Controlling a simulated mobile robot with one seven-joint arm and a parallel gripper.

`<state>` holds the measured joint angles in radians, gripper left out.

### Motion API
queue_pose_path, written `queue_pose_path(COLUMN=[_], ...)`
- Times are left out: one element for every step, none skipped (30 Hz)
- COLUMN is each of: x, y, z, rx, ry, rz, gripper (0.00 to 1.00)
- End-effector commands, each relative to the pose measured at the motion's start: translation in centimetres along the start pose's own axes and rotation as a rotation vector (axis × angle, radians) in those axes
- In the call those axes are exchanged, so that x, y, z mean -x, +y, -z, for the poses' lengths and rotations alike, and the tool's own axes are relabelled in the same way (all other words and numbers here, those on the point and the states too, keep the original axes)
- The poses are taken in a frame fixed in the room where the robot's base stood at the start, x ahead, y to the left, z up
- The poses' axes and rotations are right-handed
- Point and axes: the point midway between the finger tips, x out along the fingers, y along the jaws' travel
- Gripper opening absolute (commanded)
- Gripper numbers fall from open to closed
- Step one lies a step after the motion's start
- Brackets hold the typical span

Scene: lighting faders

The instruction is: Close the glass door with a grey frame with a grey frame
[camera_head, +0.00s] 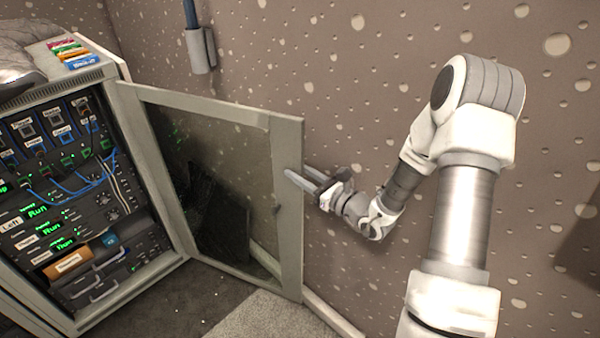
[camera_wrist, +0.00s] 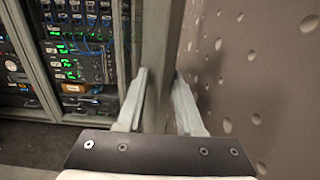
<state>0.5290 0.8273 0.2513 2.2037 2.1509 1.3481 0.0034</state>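My gripper (camera_head: 297,170) is at this free edge, about halfway up. One finger overlaps the near face of the frame and the other seems to pass behind it. In the wrist view the door frame (camera_wrist: 158,50) runs upright between the two spread fingers of my gripper (camera_wrist: 161,85). The fingers are apart; firm contact with the frame cannot be made out.
The cabinet holds lit green panels and blue cables (camera_head: 80,185). Coloured labels (camera_head: 72,52) lie on its top. The speckled wall (camera_head: 370,80) is close behind the door and my arm. Floor (camera_head: 215,290) in front of the cabinet is clear.

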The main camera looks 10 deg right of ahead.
Motion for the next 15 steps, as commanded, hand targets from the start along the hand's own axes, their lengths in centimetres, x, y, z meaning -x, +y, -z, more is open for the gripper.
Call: queue_pose_path(x=[0.0, 0.0, 0.0, 0.1, 0.1, 0.1, 0.1, 0.1, 0.2, 0.2, 0.3, 0.4, 0.4, 0.5, 0.6], y=[-0.1, -0.1, -0.1, -0.1, -0.1, 0.0, 0.1, 0.2, 0.5, 0.7, 0.9, 1.3, 1.5, 1.8, 2.1], z=[0.0, 0.0, 0.0, 0.0, 0.0, 0.0, 0.0, 0.0, 0.0, 0.0, 0.0, 0.0, 0.0, 0.0, 0.1], rx=[0.0, 0.0, 0.0, 0.0, 0.0, 0.0, -0.001, -0.001, -0.002, -0.003, -0.003, -0.003, -0.003, -0.004, -0.003], ry=[0.0, 0.0, 0.0, 0.0, 0.0, 0.0, 0.0, 0.0, 0.0, -0.001, -0.001, -0.001, -0.001, 0.0, 0.001], rz=[0.002, 0.002, 0.002, 0.002, 0.002, 0.003, 0.005, 0.006, 0.01, 0.013, 0.018, 0.023, 0.027, 0.032, 0.037], gripper=[0.03, 0.0, 0.0, 0.0, 0.0, 0.0, 0.0, 0.0, 0.0, 0.0, 0.0, 0.0, 0.0, 0.0, 0.0])
